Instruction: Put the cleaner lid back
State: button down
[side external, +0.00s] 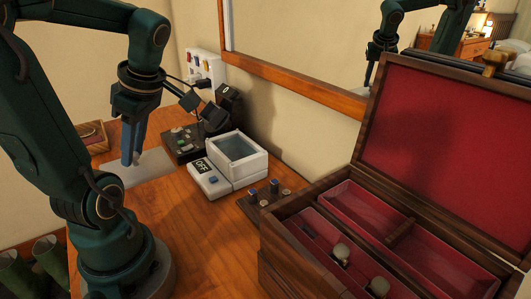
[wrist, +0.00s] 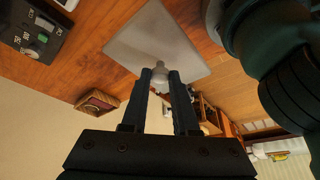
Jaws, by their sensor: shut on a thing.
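The cleaner (side external: 210,186) is a white box on the wooden table with an OFF display; its top basin (side external: 237,147) is uncovered. The cleaner lid (side external: 158,170) appears to be the pale flat panel left of it. In the wrist view the lid (wrist: 150,35) shows a pale rounded knob (wrist: 160,73) between my fingertips. My gripper (side external: 131,161) points down over the panel, left of the cleaner, and my gripper (wrist: 160,82) is shut on the knob. The knob is hidden in the side view. I cannot tell whether the panel touches the table.
A dark control box (side external: 185,143) and black device (side external: 222,108) stand behind the cleaner. A small holder (side external: 270,198) sits to its right, before a large open jewellery box (side external: 290,232). A wooden tray (side external: 92,137) lies at the far left. The table front is clear.

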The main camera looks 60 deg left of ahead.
jog(key=shift+w+d+f, duration=0.8)
jog(key=shift+w+f, duration=0.45)
jog(key=shift+f, duration=0.3)
jog(key=shift+w+d+f, duration=0.75)
jog(key=shift+w+f, duration=0.55)
jog(key=shift+f, duration=0.3)
jog(key=shift+w+d+f, duration=0.8)
jog(key=shift+w+f, duration=0.45)
jog(key=shift+f, duration=0.3)
jog(key=shift+f, duration=0.2)
jog(key=shift+f, duration=0.35)
jog(key=c, duration=0.7)
grip_release()
